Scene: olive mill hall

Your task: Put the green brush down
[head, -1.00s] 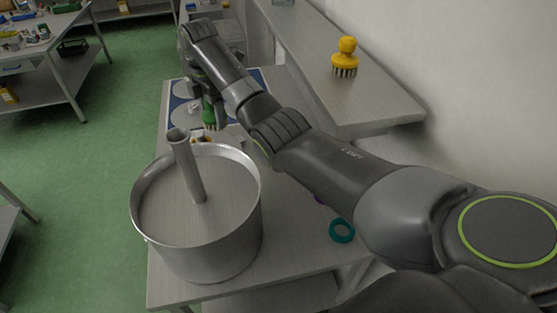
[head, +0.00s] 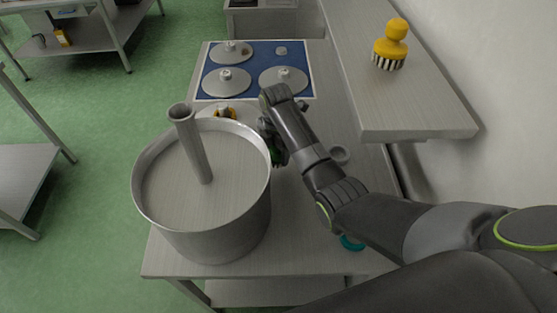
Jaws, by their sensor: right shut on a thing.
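My right gripper (head: 274,150) is just right of the large metal pot (head: 228,222), beyond its near side and close to the rim. It is shut on the green brush (head: 277,156). Only a small green part of the brush shows; my own arm and the pot hide the rest. I cannot tell whether the brush touches the table (head: 300,245). My left gripper is out of view.
A blue board with several grey lids (head: 283,79) lies at the table's far end. A yellow brush (head: 391,48) stands on the wall shelf (head: 410,110). A teal ring (head: 351,243) and a small grey round thing (head: 339,154) lie on the table.

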